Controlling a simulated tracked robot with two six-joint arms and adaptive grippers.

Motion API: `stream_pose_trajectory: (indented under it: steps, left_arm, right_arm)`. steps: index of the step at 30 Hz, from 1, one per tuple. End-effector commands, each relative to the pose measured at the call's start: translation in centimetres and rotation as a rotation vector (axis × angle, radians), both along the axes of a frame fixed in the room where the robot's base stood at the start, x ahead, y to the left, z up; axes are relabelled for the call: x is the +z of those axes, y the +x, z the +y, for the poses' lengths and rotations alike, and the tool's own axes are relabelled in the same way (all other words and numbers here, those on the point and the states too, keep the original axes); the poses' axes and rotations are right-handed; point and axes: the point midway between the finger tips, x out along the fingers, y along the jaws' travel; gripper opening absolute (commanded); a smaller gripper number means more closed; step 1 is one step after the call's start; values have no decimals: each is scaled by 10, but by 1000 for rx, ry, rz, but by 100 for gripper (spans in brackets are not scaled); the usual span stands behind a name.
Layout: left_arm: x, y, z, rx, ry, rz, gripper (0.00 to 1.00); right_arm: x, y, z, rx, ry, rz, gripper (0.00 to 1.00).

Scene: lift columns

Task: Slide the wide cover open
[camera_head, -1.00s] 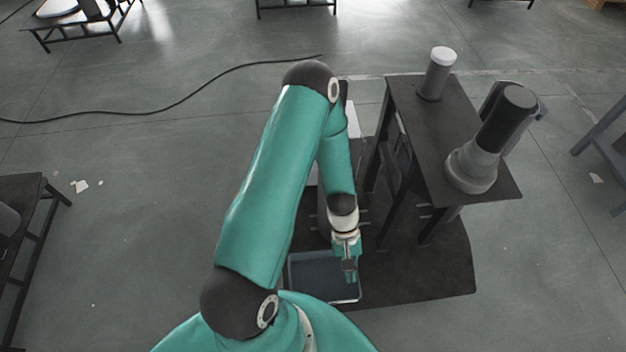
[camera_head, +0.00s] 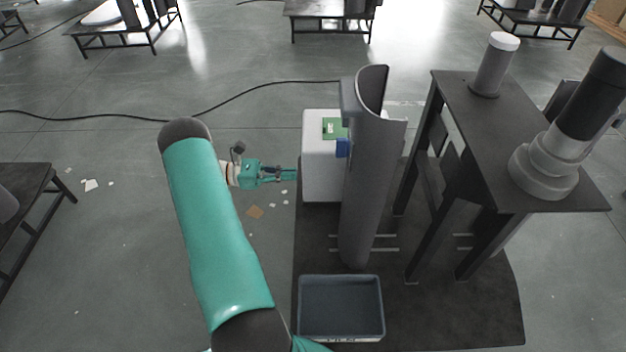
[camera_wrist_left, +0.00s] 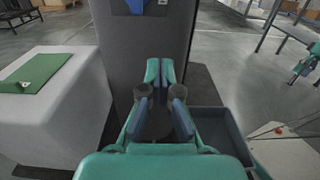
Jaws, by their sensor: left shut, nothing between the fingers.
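A tall grey curved column shell (camera_head: 372,190), which looks like the wide cover, stands upright on the dark mat, its top open. A blue piece (camera_head: 343,148) sits on its left side and shows at the top of the left wrist view (camera_wrist_left: 138,5). My left gripper (camera_head: 296,175) reaches in from the left, beside the white box and short of the column. In the left wrist view its fingers (camera_wrist_left: 160,72) are together and empty, pointing at the column's dark face. A teal part, seemingly my right gripper (camera_wrist_left: 303,68), shows small at the right edge; its jaws are unclear.
A white box (camera_head: 320,165) with a green plate (camera_head: 334,128) stands left of the column. A grey-blue tray (camera_head: 341,279) lies in front on the mat. A dark table (camera_head: 465,120) with cylinders stands right. Floor on the left is mostly clear.

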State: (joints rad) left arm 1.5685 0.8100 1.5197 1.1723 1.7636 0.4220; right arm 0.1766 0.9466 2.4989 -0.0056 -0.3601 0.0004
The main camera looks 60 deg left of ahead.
Motion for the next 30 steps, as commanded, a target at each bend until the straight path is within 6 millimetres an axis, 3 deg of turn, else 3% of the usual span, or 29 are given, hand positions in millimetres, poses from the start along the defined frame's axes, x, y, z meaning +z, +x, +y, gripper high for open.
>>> stream_pose_trajectory:
  steps: [18, 24, 30]
  left_arm:
    - [1, 101, -50, -8, -1, 2, 0]
    - [0, 118, -58, -7, -1, 2, 0]
    - [0, 122, -60, -5, -1, 4, 0]
  right_arm:
    - [10, 0, 0, 0, 0, 0, 88]
    - [11, 0, 0, 0, 0, 0, 88]
    - [11, 0, 0, 0, 0, 0, 88]
